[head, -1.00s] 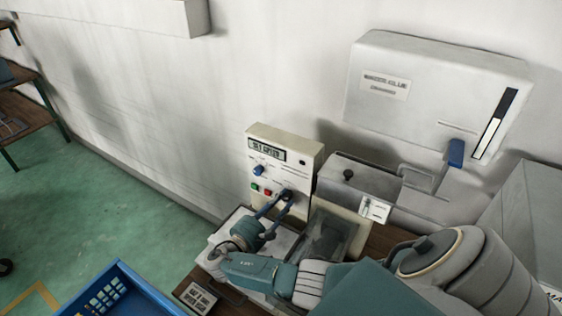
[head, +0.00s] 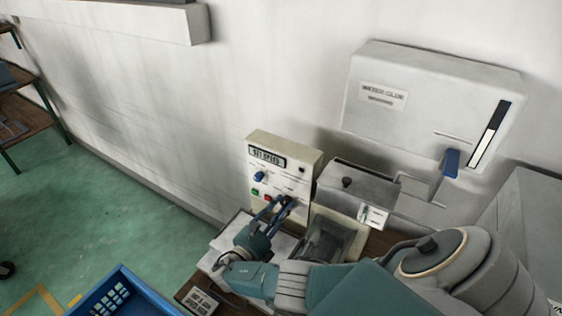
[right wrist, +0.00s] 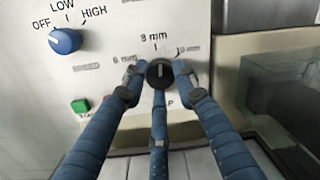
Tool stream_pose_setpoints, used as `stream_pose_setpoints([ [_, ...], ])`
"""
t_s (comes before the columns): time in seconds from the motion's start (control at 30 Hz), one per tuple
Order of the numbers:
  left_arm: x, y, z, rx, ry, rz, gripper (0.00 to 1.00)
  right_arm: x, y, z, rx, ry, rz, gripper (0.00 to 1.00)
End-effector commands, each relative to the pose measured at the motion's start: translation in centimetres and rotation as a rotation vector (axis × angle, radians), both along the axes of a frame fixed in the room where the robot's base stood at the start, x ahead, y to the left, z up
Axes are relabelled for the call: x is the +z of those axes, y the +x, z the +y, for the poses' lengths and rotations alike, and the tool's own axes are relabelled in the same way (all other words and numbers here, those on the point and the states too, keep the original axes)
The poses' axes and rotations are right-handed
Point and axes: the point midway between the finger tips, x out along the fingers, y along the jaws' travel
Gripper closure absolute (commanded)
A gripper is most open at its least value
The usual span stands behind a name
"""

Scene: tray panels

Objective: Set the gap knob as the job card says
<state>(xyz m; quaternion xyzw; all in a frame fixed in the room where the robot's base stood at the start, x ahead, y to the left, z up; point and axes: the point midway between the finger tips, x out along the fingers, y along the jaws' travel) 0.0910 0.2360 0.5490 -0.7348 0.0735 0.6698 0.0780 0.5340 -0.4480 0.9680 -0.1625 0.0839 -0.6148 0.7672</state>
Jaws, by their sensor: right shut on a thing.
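The black gap knob (right wrist: 160,72) is on the cream control panel (head: 292,171), with labels 6 mm at left, 8 mm above and 10 mm at right. Its white mark points about straight up, towards 8 mm. My right gripper (right wrist: 160,78) is shut on this knob, its dark blue fingers at the left, right and below it. In the head view the right gripper (head: 281,203) covers the knob. A small white card (head: 373,215) hangs right of the panel; its writing is too small to read. My left gripper is not in view.
A blue speed knob (right wrist: 65,40) marked OFF, LOW and HIGH, a green button (right wrist: 80,105) and a red button (head: 268,198) are close by. A display (head: 267,156) seems to read "SET SPEED". A blue crate (head: 122,290) stands on the floor at lower left.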

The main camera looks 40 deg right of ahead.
Motion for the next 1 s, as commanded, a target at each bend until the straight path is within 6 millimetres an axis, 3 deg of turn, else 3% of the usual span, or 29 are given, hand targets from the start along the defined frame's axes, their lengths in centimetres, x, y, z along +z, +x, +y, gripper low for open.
stream_pose_setpoints([
  [0.3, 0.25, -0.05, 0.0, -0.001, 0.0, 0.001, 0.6, -0.58, -0.39, 0.16, -0.002, -0.017, 0.101, 0.98],
  [0.77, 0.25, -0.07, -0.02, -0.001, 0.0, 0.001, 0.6, -0.67, -0.43, 0.18, -0.003, -0.019, 0.115, 0.98],
  [0.8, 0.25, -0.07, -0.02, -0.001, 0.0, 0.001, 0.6, -0.68, -0.43, 0.18, -0.002, -0.019, 0.114, 0.7],
  [0.9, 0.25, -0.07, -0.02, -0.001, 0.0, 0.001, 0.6, -0.6, -0.38, 0.17, -0.002, -0.021, 0.112, 0.52],
  [1.0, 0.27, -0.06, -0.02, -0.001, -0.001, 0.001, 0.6, -0.44, -0.29, 0.11, -0.001, -0.024, 0.111, 0.52],
])
